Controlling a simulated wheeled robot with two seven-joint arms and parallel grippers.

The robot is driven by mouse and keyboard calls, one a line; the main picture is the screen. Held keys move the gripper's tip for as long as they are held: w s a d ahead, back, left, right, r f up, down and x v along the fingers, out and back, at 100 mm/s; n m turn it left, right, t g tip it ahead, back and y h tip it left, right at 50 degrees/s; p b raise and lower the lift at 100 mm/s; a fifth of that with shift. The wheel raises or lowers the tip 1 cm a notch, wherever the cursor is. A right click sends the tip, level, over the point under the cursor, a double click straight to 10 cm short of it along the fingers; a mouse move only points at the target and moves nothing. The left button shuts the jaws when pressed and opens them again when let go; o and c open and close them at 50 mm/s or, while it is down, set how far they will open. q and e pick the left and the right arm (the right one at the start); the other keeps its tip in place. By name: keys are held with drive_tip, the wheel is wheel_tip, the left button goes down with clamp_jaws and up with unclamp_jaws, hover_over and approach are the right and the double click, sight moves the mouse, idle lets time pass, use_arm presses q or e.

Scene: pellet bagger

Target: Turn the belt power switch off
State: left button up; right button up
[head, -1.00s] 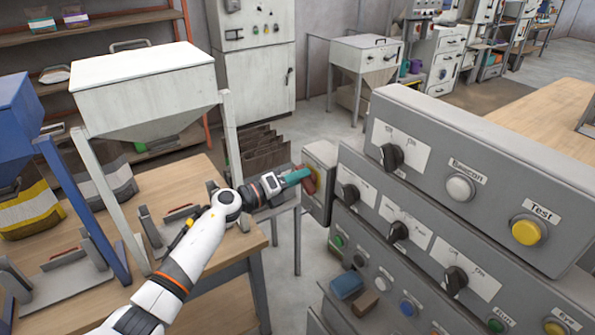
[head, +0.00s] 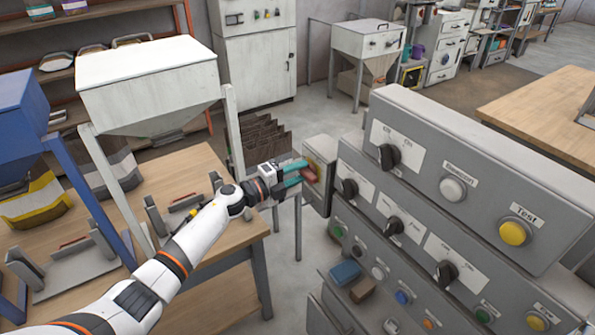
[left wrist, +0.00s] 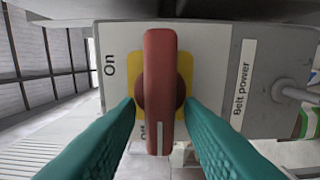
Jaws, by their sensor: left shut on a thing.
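The belt power switch has a red handle (left wrist: 160,85) on a yellow plate (left wrist: 187,65), on a grey box labelled "Belt power" (left wrist: 240,85). The box (head: 319,200) also shows at the left end of the control panel in the head view. The handle's white-marked end points down in the left wrist view, beside the partly hidden "Off" lettering. "On" is printed to the upper left. My left gripper (head: 304,172) is shut on the handle, with one teal finger on each side of its marked end. My right gripper is not in view.
The grey panel (head: 455,150) with several knobs and buttons stands just right of the switch box. A blue block (head: 345,273) and a brown block (head: 363,290) lie on its lower part. A wooden table (head: 190,235) and a white hopper (head: 150,85) stand to the left.

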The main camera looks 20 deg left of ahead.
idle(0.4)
use_arm(q)
drive_tip(key=o, duration=0.6)
drive_tip(key=shift+o, duration=0.2)
drive_tip(key=shift+a, duration=0.1)
drive_tip(key=b+v, duration=0.4)
drive_tip(key=v, duration=0.8)
drive_tip(key=shift+f, duration=0.1)
